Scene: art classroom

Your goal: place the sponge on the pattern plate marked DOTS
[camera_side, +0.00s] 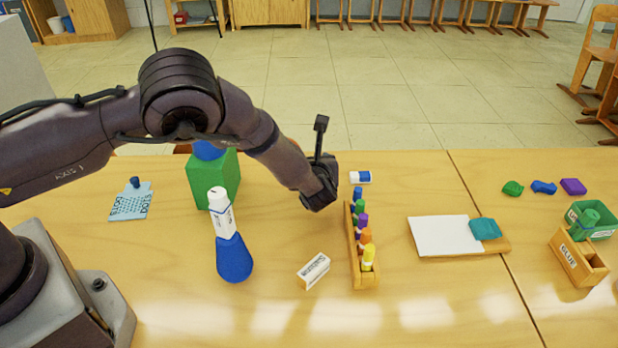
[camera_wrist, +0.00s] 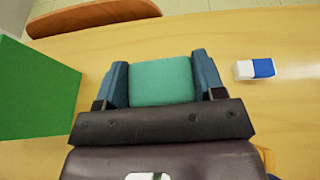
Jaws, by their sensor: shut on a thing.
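In the wrist view my gripper (camera_wrist: 161,78) is shut on a teal sponge (camera_wrist: 162,82), which sits between its two blue fingers. In the side view my gripper (camera_side: 320,190) is over the table, just left of the marker rack; the arm hides its fingers and the sponge there. A light blue plate (camera_side: 128,205) with dark lettering, which seems to read DOTS, lies on the table at the left. A small dark blue knob shows at its back edge. The plate is well to the left of my gripper and is not in the wrist view.
A green block (camera_side: 228,178) and a blue and white bottle (camera_side: 234,258) stand between the plate and my gripper. A wooden marker rack (camera_side: 365,275), a white box (camera_side: 313,271) and a blue and white eraser (camera_side: 360,177) are nearby. A glue holder (camera_side: 572,255) stands at right.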

